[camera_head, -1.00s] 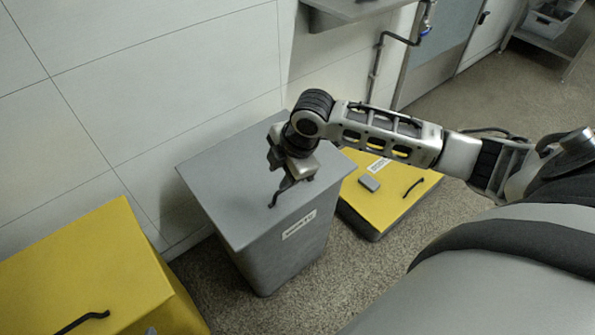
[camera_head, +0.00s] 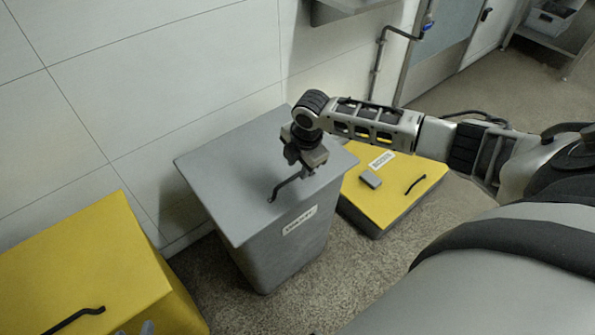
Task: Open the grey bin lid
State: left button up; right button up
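The grey bin (camera_head: 285,250) stands in the middle of the view with its flat grey lid (camera_head: 228,182) lying closed on top. A dark bent handle (camera_head: 286,187) sits near the lid's front edge, above a white label. My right gripper (camera_head: 303,172) points down over the right part of the lid, at the upper end of the handle. Its fingers are small and partly hidden, so I cannot tell whether they hold the handle. My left gripper is not clearly seen; only a small grey tip shows at the bottom edge.
A yellow-lidded bin (camera_head: 95,265) stands at the lower left, with a dark handle. Another yellow-lidded bin (camera_head: 390,200) stands just right of the grey bin. A tiled wall (camera_head: 130,80) is close behind. Speckled floor is free at the front.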

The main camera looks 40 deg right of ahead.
jog(key=shift+w+f, duration=0.15)
jog(key=shift+f, duration=0.55)
jog(key=shift+w+f, duration=0.1)
jog(key=shift+f, duration=0.55)
grip_shut()
jog(key=shift+r, duration=0.1)
